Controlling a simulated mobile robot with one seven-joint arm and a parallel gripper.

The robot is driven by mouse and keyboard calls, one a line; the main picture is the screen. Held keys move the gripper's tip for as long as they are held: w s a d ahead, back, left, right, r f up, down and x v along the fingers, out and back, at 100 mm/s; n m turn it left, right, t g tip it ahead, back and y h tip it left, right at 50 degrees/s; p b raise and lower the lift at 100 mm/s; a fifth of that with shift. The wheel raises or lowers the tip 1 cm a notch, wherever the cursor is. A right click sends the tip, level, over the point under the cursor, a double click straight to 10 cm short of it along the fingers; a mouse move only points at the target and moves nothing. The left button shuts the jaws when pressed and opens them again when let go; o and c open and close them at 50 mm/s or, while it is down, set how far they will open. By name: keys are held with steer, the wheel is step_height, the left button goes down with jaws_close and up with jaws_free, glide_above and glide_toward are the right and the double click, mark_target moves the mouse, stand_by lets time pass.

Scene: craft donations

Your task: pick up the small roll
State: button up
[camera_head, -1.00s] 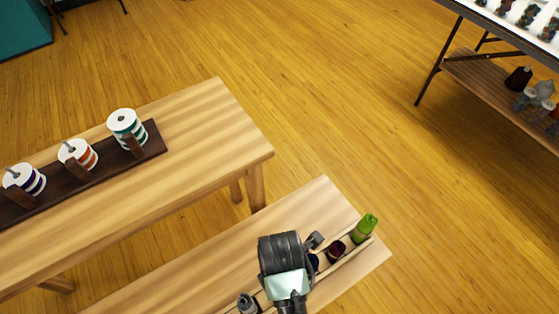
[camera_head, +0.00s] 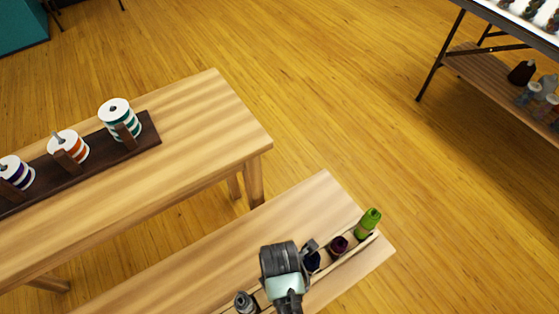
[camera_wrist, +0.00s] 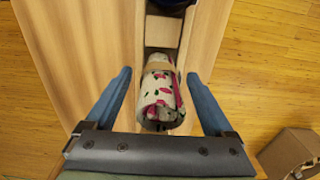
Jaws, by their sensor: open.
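The small roll (camera_wrist: 159,95) is white cloth with pink and dark green marks and a tan band around it. In the wrist view it lies in a narrow wooden tray (camera_wrist: 181,57), between the two fingers. My gripper (camera_wrist: 158,92) is open, one blue finger on each side of the roll, with gaps between fingers and roll. In the head view my gripper (camera_head: 284,290) is over the tray on the bench, and my arm hides the roll there.
The tray also holds a green roll (camera_head: 369,223), a dark red one (camera_head: 339,246), a navy one (camera_head: 312,262) and a grey item (camera_head: 244,302). A table (camera_head: 205,100) with ribbon spools on a dark rack (camera_head: 150,130) stands left. A cardboard box (camera_wrist: 285,152) is on the floor.

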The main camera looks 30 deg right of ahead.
jaws_close()
steer(key=shift+r, duration=0.1)
